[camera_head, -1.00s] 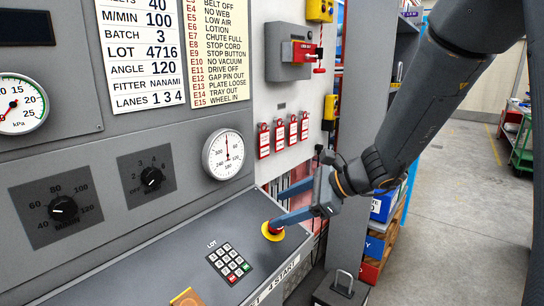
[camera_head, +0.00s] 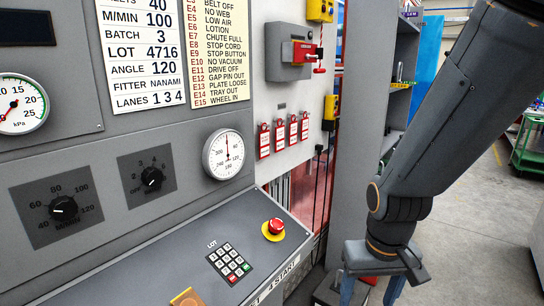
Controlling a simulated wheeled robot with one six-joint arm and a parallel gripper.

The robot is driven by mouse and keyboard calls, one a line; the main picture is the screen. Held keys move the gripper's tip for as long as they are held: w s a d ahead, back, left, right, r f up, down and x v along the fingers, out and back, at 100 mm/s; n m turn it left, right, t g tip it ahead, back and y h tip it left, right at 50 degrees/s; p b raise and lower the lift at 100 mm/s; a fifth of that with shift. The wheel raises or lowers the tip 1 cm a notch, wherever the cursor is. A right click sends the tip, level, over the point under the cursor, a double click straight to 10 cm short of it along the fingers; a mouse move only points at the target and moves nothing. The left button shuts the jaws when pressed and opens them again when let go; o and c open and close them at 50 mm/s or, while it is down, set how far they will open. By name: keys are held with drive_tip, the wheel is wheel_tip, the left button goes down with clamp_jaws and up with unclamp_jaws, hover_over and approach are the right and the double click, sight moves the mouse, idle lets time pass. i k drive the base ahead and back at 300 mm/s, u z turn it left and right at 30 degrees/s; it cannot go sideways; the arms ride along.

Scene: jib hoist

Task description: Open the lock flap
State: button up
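A grey switch box (camera_head: 290,58) is fixed high on the light wall panel. A red handle (camera_head: 303,52) sits on its front, with a small red part (camera_head: 319,70) hanging at its lower right. I cannot tell which piece is the lock flap or whether it is open. My gripper (camera_head: 370,294) is at the bottom right, well below and right of the box. The fingertips are cut off by the picture's lower edge.
Several red lock tags (camera_head: 278,136) hang below the box. A red stop button (camera_head: 275,227) on a yellow base and a keypad (camera_head: 229,262) sit on the sloped console. A grey cabinet side (camera_head: 355,110) stands right of the panel. Open floor (camera_head: 465,230) lies further right.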

sight(304, 52)
drive_tip(key=k, duration=0.45)
drive_tip(key=z, duration=1.1)
drive_tip(key=i, duration=1.25)
drive_tip(key=u, duration=0.65)
drive_tip(key=i, duration=0.55)
drive_tip(key=u, duration=0.55)
